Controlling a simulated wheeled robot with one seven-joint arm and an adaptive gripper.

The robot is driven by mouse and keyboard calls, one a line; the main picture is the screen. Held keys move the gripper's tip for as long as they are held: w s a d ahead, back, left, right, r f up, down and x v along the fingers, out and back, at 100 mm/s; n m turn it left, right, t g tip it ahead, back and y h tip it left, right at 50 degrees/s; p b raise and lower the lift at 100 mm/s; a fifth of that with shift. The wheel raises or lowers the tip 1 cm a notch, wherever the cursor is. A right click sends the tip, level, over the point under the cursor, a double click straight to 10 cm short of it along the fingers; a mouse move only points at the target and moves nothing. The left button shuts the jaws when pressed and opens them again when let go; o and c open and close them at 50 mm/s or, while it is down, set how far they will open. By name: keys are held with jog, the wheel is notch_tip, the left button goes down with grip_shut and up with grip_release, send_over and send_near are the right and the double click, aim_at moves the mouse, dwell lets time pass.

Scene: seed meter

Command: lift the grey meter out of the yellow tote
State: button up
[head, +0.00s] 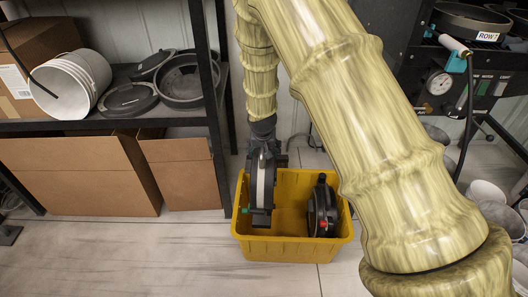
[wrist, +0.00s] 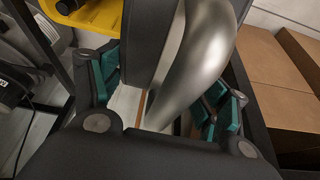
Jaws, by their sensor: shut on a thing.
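The grey meter (head: 261,184) has a dark housing with a pale silver band and a small green part low on its left. My gripper (head: 266,152) is shut on its upper part from above. In the wrist view the teal pads of my gripper (wrist: 163,88) lie on both sides of the meter's smooth silver body (wrist: 202,48). The yellow tote (head: 290,249) stands on the floor. The meter hangs upright at its left side, its lower end showing and overlapping the left rim. It looks raised, but its exact height over the tote floor is unclear.
A black meter with a red part (head: 322,208) stands in the tote's right half. A shelf (head: 110,122) with a white bucket (head: 72,84) and cardboard boxes (head: 75,178) is at left. A dark bench with a gauge (head: 439,83) is at right. Floor front-left is clear.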

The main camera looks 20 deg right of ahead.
jog(key=shift+w+r+p, duration=0.1)
jog(key=shift+r+p, duration=2.9)
jog(key=shift+r, duration=1.5)
